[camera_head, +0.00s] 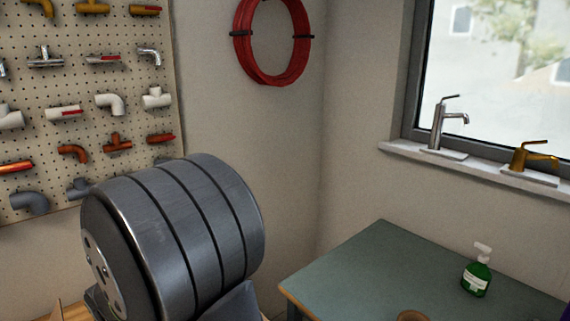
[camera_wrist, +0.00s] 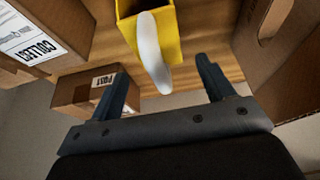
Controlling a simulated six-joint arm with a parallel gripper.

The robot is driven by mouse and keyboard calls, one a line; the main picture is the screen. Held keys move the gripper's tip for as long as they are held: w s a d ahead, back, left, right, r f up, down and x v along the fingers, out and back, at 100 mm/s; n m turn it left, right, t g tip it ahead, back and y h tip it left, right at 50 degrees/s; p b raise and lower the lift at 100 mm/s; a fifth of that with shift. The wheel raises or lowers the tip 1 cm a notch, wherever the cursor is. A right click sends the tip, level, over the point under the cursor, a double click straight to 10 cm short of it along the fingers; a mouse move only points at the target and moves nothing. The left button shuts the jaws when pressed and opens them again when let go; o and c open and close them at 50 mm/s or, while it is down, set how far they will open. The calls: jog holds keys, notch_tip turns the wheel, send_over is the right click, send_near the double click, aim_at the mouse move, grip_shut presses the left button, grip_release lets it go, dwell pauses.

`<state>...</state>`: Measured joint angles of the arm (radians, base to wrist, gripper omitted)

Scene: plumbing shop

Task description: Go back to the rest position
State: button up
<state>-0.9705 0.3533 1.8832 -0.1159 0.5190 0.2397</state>
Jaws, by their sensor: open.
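My gripper (camera_wrist: 162,67) shows in the wrist view with its two dark fingers spread wide apart. It is open, and neither finger appears to touch anything. A smooth white curved piece (camera_wrist: 151,50) shows beyond and between the fingers, overlapping a yellow open box (camera_wrist: 168,34). I cannot tell whether the white piece is attached to the box or rests in it. In the head view my own dark arm fills the lower left, and the gripper is not in that view.
Cardboard boxes stand left (camera_wrist: 50,30), lower left (camera_wrist: 75,95) and right (camera_wrist: 290,60) in the wrist view, on a wooden surface. The head view shows a green-grey table (camera_head: 365,270) with a green pump bottle (camera_head: 476,278), a pegboard (camera_head: 85,130) of fittings and a red hose coil (camera_head: 243,50).

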jog(key=x, duration=0.4)
jog(key=shift+f, duration=0.1)
notch_tip(320, 180, up, 21)
jog(key=w+d+m+t+h, duration=0.1)
jog(key=w+d+m, duration=0.4)
jog(key=w+d, duration=1.3)
jog(key=w+h, duration=0.1)
jog(key=w, duration=0.1)
jog(key=shift+w+d+m, duration=0.3)
jog(key=shift+w, duration=0.05)
